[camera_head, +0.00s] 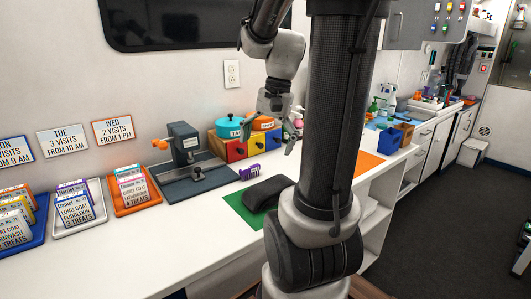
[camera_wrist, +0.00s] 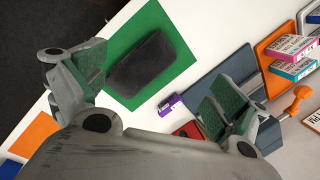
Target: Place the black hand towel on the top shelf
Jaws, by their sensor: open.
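The black hand towel (camera_head: 266,192) lies folded on a green mat (camera_head: 236,206) on the white counter, partly beside my column in the head view. The wrist view shows the towel (camera_wrist: 142,64) whole on the green mat (camera_wrist: 145,22). My gripper (camera_head: 290,138) hangs above the counter, behind and above the towel, touching nothing I can see. In the wrist view its two fingers (camera_wrist: 158,95) are spread wide and empty. Open shelving (camera_head: 376,222) shows under the counter to the right, partly hidden by my arm column; I cannot tell which shelf is the top one.
A purple brush (camera_head: 249,172) lies behind the towel. A dark grey stand (camera_head: 188,175) with an orange knob is left of it. Coloured boxes with a teal pot (camera_head: 229,127) stand against the wall. Card trays (camera_head: 135,190) fill the left. An orange mat (camera_head: 368,163) lies right.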

